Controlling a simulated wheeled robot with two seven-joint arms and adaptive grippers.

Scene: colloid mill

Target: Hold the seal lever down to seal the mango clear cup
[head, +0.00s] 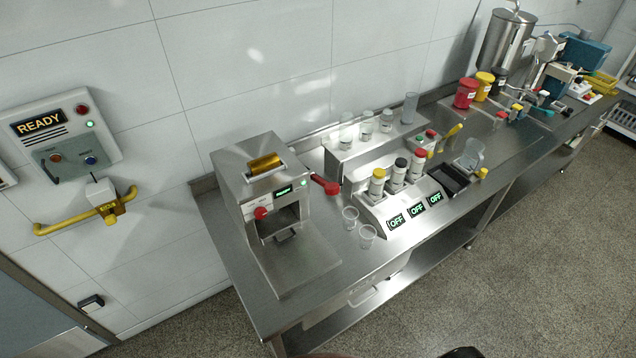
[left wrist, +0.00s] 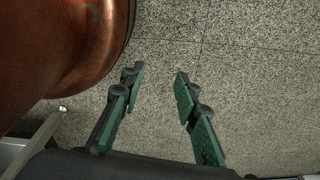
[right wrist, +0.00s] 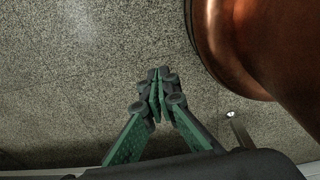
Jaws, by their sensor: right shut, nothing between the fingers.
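The sealing machine (head: 262,180) is a steel box at the left end of the steel counter, with a gold film roll (head: 264,163) on top and a lit green display. Its red-handled lever (head: 325,184) sticks out at its right side. Two clear cups, one (head: 350,217) behind the other (head: 367,236), stand on the counter right of the machine; I cannot tell which is the mango cup. My left gripper (left wrist: 158,75) is open and empty above the floor in the left wrist view. My right gripper (right wrist: 157,75) is shut and empty above the floor in the right wrist view.
Right of the cups is a dispenser (head: 405,200) with several capped bottles and OFF displays. Behind it, clear cups stand on a steel shelf (head: 372,143). A wall panel (head: 62,135) reads READY above a yellow rail (head: 75,222). The counter's front left is clear.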

